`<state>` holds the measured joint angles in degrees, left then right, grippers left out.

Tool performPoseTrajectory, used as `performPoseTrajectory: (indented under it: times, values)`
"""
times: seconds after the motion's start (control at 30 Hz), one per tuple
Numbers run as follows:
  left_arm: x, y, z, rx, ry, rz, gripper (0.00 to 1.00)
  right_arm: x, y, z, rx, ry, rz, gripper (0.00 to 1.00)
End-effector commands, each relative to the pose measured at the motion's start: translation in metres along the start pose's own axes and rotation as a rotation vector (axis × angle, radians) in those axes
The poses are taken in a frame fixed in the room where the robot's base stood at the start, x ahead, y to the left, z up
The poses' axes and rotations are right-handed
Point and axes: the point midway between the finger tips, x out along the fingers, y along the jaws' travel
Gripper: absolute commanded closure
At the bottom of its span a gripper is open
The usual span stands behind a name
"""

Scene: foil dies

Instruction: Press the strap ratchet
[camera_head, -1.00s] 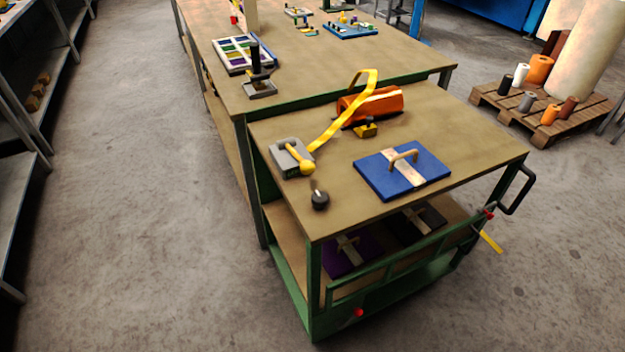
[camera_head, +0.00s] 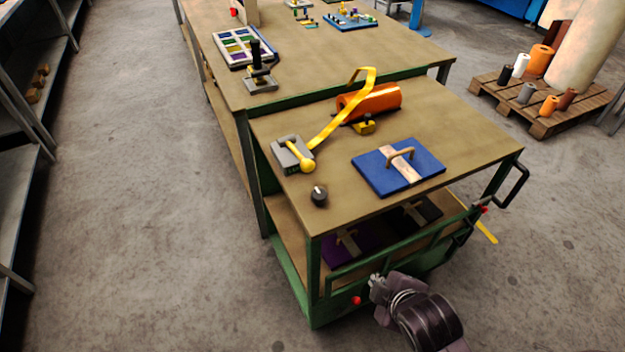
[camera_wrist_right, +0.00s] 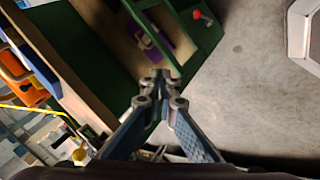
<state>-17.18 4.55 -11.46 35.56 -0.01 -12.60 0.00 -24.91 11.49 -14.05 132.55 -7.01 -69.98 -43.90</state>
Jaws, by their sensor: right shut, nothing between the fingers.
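The strap ratchet (camera_head: 289,153) is a grey block with a yellow handle ending in a yellow ball (camera_head: 307,167). It sits at the left side of the cart top. A yellow strap (camera_head: 335,123) runs from it up over an orange roll (camera_head: 376,101). In the right wrist view the yellow ball (camera_wrist_right: 80,155) shows at lower left. My right gripper (camera_head: 376,284) is low in front of the cart, well apart from the ratchet. In the right wrist view its fingers (camera_wrist_right: 158,80) meet at the tips, with nothing between them. My left gripper is out of view.
A blue die with a handle (camera_head: 380,172) lies on the cart top (camera_head: 440,115), with a black knob (camera_head: 319,196) near its front edge. A red button (camera_head: 356,300) is on the green frame. A workbench (camera_head: 310,60) stands behind. Floor to the left is clear.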

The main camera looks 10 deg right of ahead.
Motion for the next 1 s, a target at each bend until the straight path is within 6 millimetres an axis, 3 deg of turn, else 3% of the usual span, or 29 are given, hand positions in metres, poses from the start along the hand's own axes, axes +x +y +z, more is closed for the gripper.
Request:
performPoseTrajectory:
  times: [0.2,0.5,0.8,1.0]
  values:
    - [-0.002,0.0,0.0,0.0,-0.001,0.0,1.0,-0.002,0.043,-0.039,-0.465,0.068,0.165,1.0]
    - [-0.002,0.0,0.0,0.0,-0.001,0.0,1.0,-0.005,0.087,-0.094,-1.112,0.068,0.426,1.0]
    - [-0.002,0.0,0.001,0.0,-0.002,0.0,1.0,-0.014,0.112,-0.144,-1.688,-0.032,0.689,1.0]
    - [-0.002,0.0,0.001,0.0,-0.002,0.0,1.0,-0.018,0.118,-0.162,-1.891,-0.096,0.788,1.0]
